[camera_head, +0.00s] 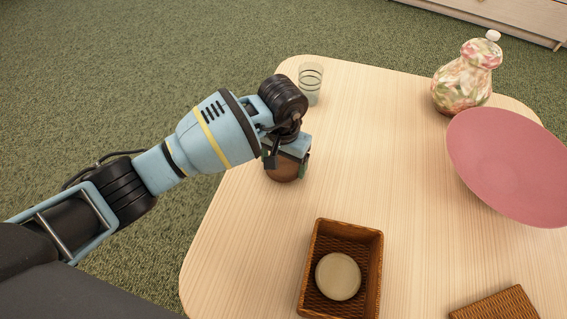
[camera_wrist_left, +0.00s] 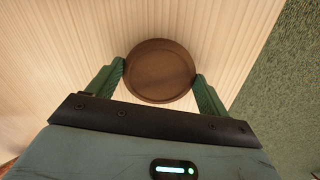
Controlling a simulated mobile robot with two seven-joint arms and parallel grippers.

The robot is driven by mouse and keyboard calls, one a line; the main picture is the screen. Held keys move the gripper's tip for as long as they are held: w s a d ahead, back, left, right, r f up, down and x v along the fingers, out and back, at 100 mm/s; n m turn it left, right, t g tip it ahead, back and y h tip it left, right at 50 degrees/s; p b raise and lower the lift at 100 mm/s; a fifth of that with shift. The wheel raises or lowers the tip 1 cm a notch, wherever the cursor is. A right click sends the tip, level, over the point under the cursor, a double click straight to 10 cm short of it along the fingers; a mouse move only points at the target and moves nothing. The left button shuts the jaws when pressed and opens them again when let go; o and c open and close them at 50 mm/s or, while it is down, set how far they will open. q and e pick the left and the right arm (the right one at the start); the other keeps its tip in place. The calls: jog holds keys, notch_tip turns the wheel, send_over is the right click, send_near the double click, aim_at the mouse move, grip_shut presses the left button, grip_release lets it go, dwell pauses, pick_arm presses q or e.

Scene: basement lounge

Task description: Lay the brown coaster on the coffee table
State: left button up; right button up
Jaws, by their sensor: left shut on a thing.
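The brown coaster (camera_wrist_left: 159,71) is round with a raised rim and sits between the two green fingers of my left gripper (camera_wrist_left: 160,82), which are shut on its sides. In the head view the coaster (camera_head: 283,170) shows partly under my left gripper (camera_head: 287,160), over the left part of the coffee table (camera_head: 390,150). The coffee table is pale wood and also fills much of the left wrist view (camera_wrist_left: 60,40). I cannot tell whether the coaster touches the tabletop. My right gripper is not in view.
A striped glass (camera_head: 311,84) stands just beyond my left gripper. A wicker basket (camera_head: 312,262) holding a round pale thing (camera_head: 338,276) is nearer. A floral vase (camera_head: 462,82), a pink plate-like disc (camera_head: 510,165) and another wicker item (camera_head: 497,304) are to the right. The table's middle is clear.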

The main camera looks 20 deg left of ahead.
pick_arm(q)
jog(key=shift+f, duration=0.55)
jog(key=shift+r, duration=0.1)
jog(key=shift+f, duration=0.25)
jog(key=o, duration=0.7)
jog(key=shift+o, duration=1.1)
jog(key=shift+r, duration=0.1)
